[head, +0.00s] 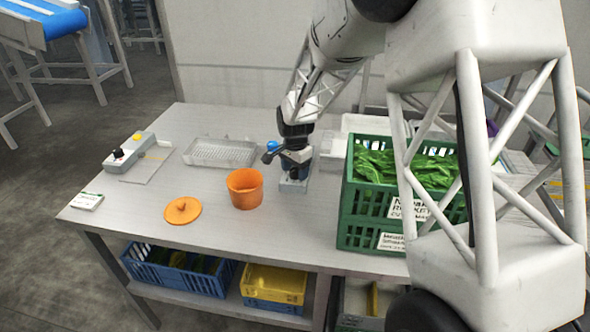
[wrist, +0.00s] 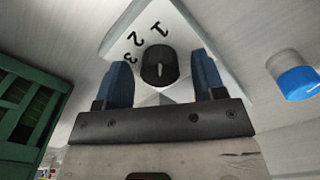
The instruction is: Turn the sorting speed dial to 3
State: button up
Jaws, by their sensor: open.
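The sorting speed dial is a black round knob (wrist: 159,66) on a light plate (wrist: 128,28) marked 1, 2 and 3 in the wrist view. A pale line shows on the knob, but I cannot tell which number it points to. My gripper (wrist: 158,64) is open, with one blue finger on each side of the knob. I cannot tell whether either finger touches it. In the head view my gripper (head: 293,167) is low over a small pale box (head: 293,186) on the table, and it hides the knob there.
An orange pot (head: 245,190) stands close to the left, with its orange lid (head: 182,210) beside it. A green crate of leaves (head: 360,223) stands right. A clear tray (head: 220,152), a box with black and yellow knobs (head: 143,145) and a blue-topped thing (wrist: 298,84) are also nearby.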

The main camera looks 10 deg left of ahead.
jog(key=c, duration=0.9)
jog(key=shift+n, duration=0.4)
jog(key=n, duration=0.8)
jog(key=shift+n, duration=0.4)
jog(key=n, duration=0.4)
jog(key=shift+n, duration=2.2)
